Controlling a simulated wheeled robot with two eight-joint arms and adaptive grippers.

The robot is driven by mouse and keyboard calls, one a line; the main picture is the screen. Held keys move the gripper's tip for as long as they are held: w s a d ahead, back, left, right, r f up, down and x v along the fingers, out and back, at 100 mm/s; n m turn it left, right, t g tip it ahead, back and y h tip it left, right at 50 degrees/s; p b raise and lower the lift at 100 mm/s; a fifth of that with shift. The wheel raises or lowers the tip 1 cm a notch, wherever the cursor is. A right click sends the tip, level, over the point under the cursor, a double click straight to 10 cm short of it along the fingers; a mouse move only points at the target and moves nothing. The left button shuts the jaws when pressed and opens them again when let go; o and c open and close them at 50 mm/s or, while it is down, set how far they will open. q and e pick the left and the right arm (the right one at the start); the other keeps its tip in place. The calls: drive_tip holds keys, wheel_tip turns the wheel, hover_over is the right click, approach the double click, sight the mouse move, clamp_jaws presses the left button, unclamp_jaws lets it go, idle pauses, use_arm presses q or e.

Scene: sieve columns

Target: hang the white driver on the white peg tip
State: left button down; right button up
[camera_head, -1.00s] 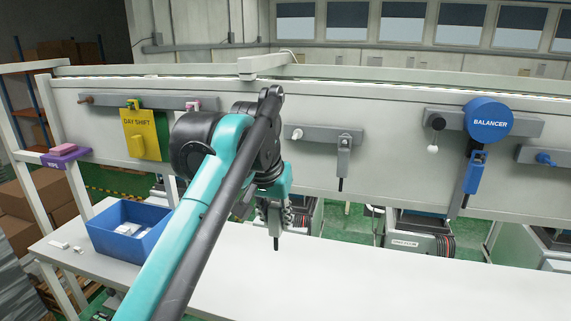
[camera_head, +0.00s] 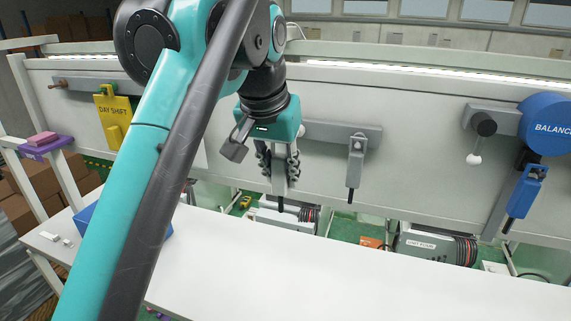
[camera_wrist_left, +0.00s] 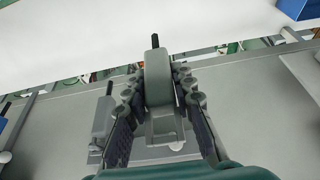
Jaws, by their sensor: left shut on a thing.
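My left gripper (camera_head: 279,178) is shut on the pale grey-white driver (camera_wrist_left: 157,80). The driver hangs tip down, its dark tip (camera_head: 281,205) below the fingers. In the left wrist view the fingers of my left gripper (camera_wrist_left: 158,82) clasp the driver's body, and its bracket-like top (camera_wrist_left: 164,126) shows between them. A white peg tip (camera_wrist_left: 177,146) shows just beyond that top. I cannot tell whether they touch. In the head view the gripper largely hides this area. My right gripper is not in view.
A second grey driver (camera_head: 355,163) hangs on the same grey bar (camera_head: 345,133), close right of my gripper. A white ball (camera_head: 473,159) hangs farther right, beside a blue driver (camera_head: 525,195) under the balancer (camera_head: 548,128).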

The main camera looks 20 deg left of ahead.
use_arm(q)
drive_tip(key=shift+s+r, duration=0.1)
drive_tip(key=shift+w, duration=0.2)
drive_tip(key=w+f, duration=0.1)
drive_tip(key=w, duration=0.8)
drive_tip(key=shift+d+f+p, duration=0.15)
drive_tip(key=shift+f+p, duration=0.15)
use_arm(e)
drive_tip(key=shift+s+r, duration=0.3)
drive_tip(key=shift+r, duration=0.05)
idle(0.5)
use_arm(q)
drive_tip(key=c, duration=1.2)
unclamp_jaws()
